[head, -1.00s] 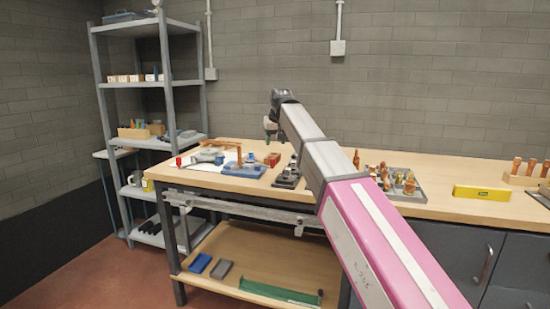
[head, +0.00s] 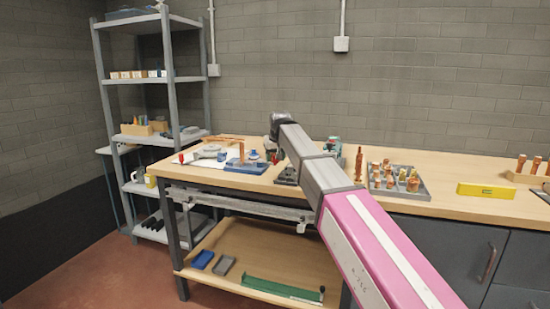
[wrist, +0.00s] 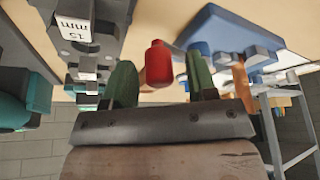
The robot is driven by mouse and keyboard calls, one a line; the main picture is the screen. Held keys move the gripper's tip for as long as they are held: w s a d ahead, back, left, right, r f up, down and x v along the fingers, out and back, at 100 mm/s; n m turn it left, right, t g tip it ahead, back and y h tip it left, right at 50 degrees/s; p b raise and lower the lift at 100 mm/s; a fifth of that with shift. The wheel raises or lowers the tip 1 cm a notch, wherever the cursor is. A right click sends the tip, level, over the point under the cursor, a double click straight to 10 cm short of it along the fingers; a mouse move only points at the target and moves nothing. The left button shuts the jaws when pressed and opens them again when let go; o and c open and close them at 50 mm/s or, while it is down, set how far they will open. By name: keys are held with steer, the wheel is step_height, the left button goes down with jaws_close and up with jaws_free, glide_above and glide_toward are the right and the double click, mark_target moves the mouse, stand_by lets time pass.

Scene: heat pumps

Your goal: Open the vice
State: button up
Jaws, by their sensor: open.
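No part is clearly identifiable as the vice. A blue base with grey blocks (head: 247,167) sits on the bench left of my gripper and shows in the wrist view (wrist: 228,32). A grey device marked 15 mm (wrist: 85,35) stands beside it, with its dark base (head: 287,176) under my arm in the head view. My gripper (wrist: 163,82) is open, with green fingers. A red rounded handle end (wrist: 159,63) appears between the fingers in the wrist view; contact cannot be told. My fingertips are largely hidden in the head view.
A teal device (head: 334,146) stands behind my arm, near a grey tray of brass-coloured fittings (head: 413,188). A yellow level (head: 486,191) lies farther right on the bench (head: 440,205). A metal shelf unit (head: 172,85) stands at left. Bare bench top lies along the front edge.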

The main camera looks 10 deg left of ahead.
jaws_close()
